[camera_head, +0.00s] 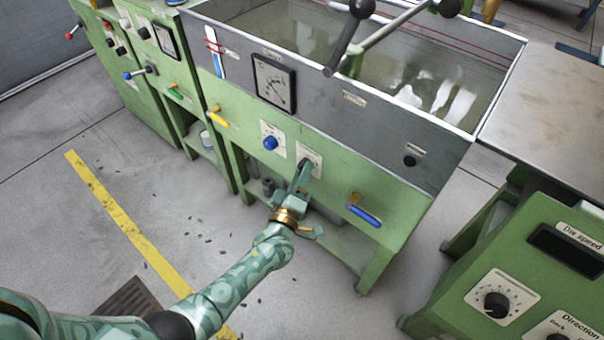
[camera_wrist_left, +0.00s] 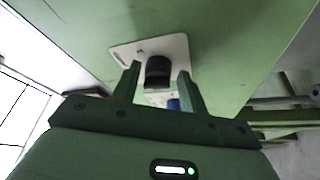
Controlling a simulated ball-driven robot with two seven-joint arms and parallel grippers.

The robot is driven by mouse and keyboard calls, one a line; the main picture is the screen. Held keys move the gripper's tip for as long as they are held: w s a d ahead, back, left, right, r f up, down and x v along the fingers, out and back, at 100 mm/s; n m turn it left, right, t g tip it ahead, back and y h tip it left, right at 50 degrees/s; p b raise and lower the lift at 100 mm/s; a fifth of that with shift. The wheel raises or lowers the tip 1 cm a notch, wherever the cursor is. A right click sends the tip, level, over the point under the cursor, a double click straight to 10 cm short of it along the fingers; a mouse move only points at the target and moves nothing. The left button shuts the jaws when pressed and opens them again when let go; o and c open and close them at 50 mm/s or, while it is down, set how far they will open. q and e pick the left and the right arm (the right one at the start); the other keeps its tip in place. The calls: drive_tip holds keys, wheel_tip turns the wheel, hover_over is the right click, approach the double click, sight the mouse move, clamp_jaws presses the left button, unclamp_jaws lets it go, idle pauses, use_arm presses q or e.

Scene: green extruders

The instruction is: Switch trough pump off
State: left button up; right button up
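The green trough stand (camera_head: 240,150) carries a grey water trough (camera_head: 330,95). On its green front is a white plate (camera_head: 311,153) with a control mostly behind my left gripper (camera_head: 305,178). In the left wrist view that control is a round black knob (camera_wrist_left: 158,72) on a white plate (camera_wrist_left: 178,48). My left gripper also shows there (camera_wrist_left: 158,88), with its fingers apart on either side of the knob and a small gap visible at each side. A blue knob (camera_head: 270,143) sits on another plate to the left. The plate lettering is too small to read. My right gripper is not in view.
A blue-handled valve (camera_head: 364,214) is to the right, a yellow handle (camera_head: 217,118) to the left. A gauge (camera_head: 274,82) is on the trough wall above. A green control box (camera_head: 520,270) stands at the right. The floor at left is mostly clear.

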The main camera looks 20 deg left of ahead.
use_arm(q)
drive_tip(key=shift+o, duration=0.2)
drive_tip(key=s+f+p, duration=0.3)
drive_tip(key=s, duration=1.3)
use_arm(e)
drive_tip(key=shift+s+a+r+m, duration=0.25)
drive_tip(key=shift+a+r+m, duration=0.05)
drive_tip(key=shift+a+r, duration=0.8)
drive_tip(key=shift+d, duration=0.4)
